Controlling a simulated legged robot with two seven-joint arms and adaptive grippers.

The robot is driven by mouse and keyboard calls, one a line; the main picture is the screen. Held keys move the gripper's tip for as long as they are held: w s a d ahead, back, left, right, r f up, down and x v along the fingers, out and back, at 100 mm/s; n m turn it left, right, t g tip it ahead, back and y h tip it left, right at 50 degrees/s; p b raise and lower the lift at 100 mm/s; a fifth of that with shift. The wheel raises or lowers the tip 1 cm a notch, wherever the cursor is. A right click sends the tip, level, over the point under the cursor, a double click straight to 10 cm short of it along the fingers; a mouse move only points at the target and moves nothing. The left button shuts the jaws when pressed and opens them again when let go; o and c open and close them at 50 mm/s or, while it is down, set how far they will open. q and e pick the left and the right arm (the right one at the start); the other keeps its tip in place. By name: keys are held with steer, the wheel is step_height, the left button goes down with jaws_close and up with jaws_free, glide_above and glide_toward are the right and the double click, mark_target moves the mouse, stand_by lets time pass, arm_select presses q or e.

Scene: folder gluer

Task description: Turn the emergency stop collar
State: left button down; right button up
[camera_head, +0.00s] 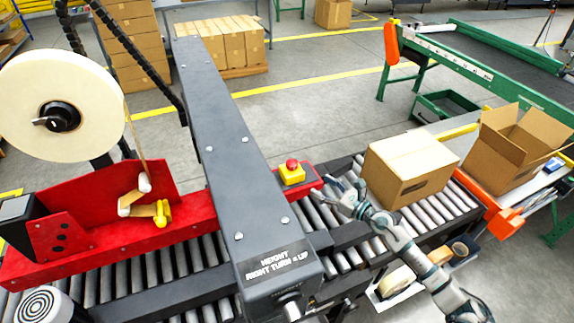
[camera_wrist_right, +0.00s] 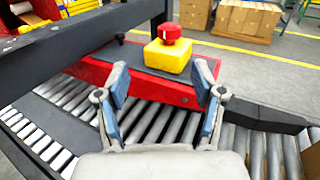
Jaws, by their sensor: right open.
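The emergency stop is a red round knob (camera_head: 291,163) on a yellow box (camera_head: 291,175), fixed to the red crossbar beside the grey beam. In the right wrist view the red knob (camera_wrist_right: 169,33) and yellow box (camera_wrist_right: 167,56) sit ahead of my fingers, slightly above the middle. I cannot make out a separate collar. My right gripper (camera_head: 343,190) is just right of the box in the head view, apart from it. In the right wrist view its two fingers (camera_wrist_right: 165,88) are spread wide with nothing between them. My left gripper is not in view.
A grey beam (camera_head: 235,150) with a height label stands left of the stop. A closed carton (camera_head: 408,170) sits on the rollers right of my gripper. A large tape roll (camera_head: 60,100) is at left. An open carton (camera_head: 515,145) stands at far right.

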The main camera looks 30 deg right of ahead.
mark_target(296, 167)
steer(key=x, duration=1.5)
steer(key=shift+d+f+p, duration=0.1)
steer(key=shift+d+p, duration=0.05)
steer(key=shift+p, duration=0.2)
steer(key=shift+d+f, duration=0.25)
steer(key=shift+d, duration=0.75)
steer(key=shift+w+d+f, duration=0.1)
steer(key=shift+d, duration=0.15)
steer(key=shift+c, duration=0.9)
steer(key=c, duration=0.4)
steer(key=shift+a, duration=0.2)
steer(key=c, duration=0.4)
steer(key=shift+a+r, duration=0.3)
steer(key=shift+a, duration=0.05)
steer(key=shift+c, duration=0.9)
steer(key=shift+a, duration=0.2)
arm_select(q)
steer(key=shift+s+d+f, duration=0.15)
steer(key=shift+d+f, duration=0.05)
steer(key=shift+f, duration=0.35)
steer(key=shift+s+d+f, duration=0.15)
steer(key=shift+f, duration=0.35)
arm_select(e)
steer(key=shift+d, duration=0.1)
